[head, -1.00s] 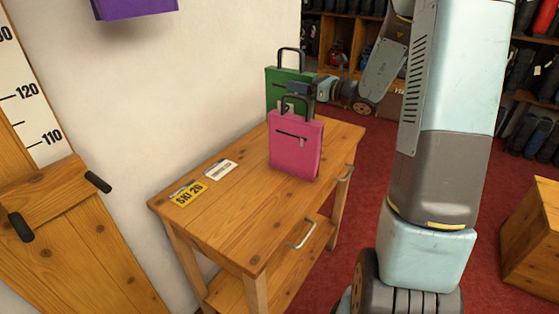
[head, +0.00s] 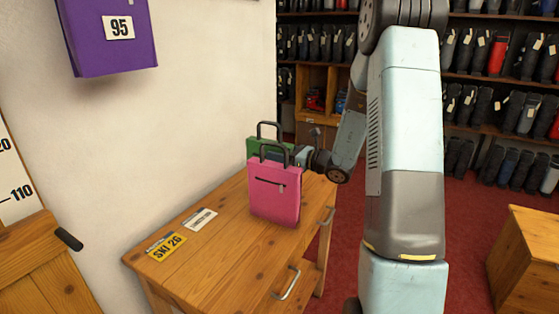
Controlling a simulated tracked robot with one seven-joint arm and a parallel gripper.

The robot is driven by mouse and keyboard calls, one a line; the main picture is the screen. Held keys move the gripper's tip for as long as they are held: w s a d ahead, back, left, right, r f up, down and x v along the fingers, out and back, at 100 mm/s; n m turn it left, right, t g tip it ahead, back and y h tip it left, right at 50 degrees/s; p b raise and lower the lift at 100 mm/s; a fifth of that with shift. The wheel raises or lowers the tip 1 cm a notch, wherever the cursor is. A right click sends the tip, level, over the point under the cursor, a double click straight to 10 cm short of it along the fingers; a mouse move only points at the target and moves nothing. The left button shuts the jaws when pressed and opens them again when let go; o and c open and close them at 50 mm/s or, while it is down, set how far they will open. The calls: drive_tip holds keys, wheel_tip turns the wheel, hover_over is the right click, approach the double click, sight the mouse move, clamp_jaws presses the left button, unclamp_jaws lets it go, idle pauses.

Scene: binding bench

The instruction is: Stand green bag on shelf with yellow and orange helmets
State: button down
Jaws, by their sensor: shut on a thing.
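The green bag (head: 254,146) is at the far end of the wooden table, mostly hidden behind the pink bag. Its dark handle rises above the pink bag's handle. My gripper (head: 300,156) is at the green bag's right side and is shut on it; its fingertips are partly hidden. I cannot tell whether the bag's base touches the table. A wooden shelf unit (head: 328,95) at the back holds small red and blue items. I see no yellow or orange helmets.
The pink bag (head: 274,193) stands upright on the table (head: 225,255). A yellow tag (head: 166,247) and a white tag (head: 201,220) lie at left. A purple bag (head: 105,45) is by the wall. A wooden box (head: 530,255) stands at right; red floor lies between.

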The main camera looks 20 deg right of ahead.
drive_tip(key=shift+f, duration=1.05)
drive_tip(key=shift+c, duration=1)
unclamp_jaws()
drive_tip(key=shift+f, duration=0.1)
